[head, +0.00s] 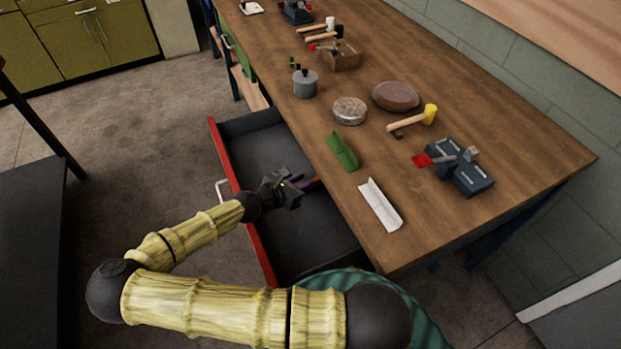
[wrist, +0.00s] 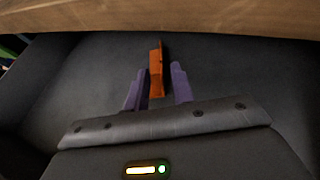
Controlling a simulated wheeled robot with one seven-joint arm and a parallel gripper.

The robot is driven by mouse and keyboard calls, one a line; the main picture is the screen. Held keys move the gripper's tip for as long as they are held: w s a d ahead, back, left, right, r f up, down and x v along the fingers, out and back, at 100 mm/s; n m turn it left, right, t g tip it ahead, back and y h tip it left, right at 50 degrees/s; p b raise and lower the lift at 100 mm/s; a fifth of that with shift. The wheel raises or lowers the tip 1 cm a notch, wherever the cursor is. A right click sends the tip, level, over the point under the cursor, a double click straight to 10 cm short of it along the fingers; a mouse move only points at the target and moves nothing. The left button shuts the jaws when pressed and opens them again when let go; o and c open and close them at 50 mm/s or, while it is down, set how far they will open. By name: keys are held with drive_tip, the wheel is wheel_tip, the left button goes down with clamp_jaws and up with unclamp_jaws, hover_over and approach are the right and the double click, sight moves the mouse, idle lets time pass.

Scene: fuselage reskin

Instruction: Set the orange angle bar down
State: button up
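The orange angle bar (wrist: 156,72) shows in the wrist view against the dark drawer floor, its long side pointing away from my gripper. My gripper (wrist: 157,85) has two purple fingers, one on each side of the bar's near part. A narrow gap shows between each finger and the bar, so the gripper looks open. In the head view my gripper (head: 308,183) is over the open drawer, close to the bench edge, and its wrist hides most of the bar. I cannot tell whether the bar touches the drawer floor.
The red-fronted drawer (head: 240,205) stands open under the wooden bench (head: 450,110). On the bench near its edge lie a green angle bar (head: 341,152) and a white one (head: 380,205). A blue vise (head: 460,168), a mallet (head: 412,121) and round tins stand farther back.

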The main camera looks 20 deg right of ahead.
drive_tip(key=v, duration=0.6)
drive_tip(key=shift+a, duration=0.25)
drive_tip(key=shift+r, duration=0.1)
